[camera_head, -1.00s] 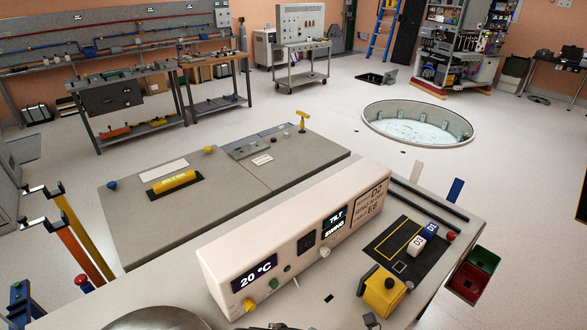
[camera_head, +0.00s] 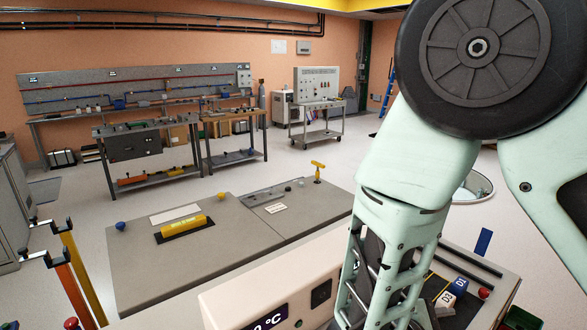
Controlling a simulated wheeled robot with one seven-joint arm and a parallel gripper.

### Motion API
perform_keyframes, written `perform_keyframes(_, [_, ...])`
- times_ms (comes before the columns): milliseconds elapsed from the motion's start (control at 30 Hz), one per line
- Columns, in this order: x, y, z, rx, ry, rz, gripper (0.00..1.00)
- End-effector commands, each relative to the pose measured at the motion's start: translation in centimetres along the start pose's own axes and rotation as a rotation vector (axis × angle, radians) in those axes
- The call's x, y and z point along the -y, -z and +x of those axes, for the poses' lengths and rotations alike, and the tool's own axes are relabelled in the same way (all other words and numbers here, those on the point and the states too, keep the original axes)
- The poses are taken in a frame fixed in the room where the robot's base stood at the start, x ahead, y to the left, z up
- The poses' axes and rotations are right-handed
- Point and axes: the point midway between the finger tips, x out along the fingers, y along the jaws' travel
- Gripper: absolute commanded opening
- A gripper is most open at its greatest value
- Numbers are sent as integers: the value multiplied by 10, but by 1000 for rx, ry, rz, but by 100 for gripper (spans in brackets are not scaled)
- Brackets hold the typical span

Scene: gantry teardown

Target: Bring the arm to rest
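My arm (camera_head: 405,190) fills the right of the head view. It shows as pale green links with a big dark round joint cover at the top right. A slimmer link with openings runs down to the bottom edge, in front of the white console (camera_head: 280,280). My gripper is not in view, so I cannot see its fingers or whether it holds anything. The arm hides the middle of the console, part of the black pad behind it and most of the round floor pit (camera_head: 472,188).
A low grey bench (camera_head: 170,250) with a yellow handle (camera_head: 183,227) stands at the left. Blocks marked 01 and 03 (camera_head: 452,291) and a red button (camera_head: 484,293) lie right of my arm. Orange and yellow posts (camera_head: 80,277) stand at the left edge. Open floor lies behind the bench.

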Motion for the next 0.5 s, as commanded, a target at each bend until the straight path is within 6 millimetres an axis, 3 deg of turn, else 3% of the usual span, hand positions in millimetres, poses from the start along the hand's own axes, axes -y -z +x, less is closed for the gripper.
perform_keyframes(167, [45,-19,-25,-110,383,122,50])
perform_keyframes(300, [71,-23,-60,-259,636,233,50])
perform_keyframes(500, [82,-20,-114,-518,882,416,50])
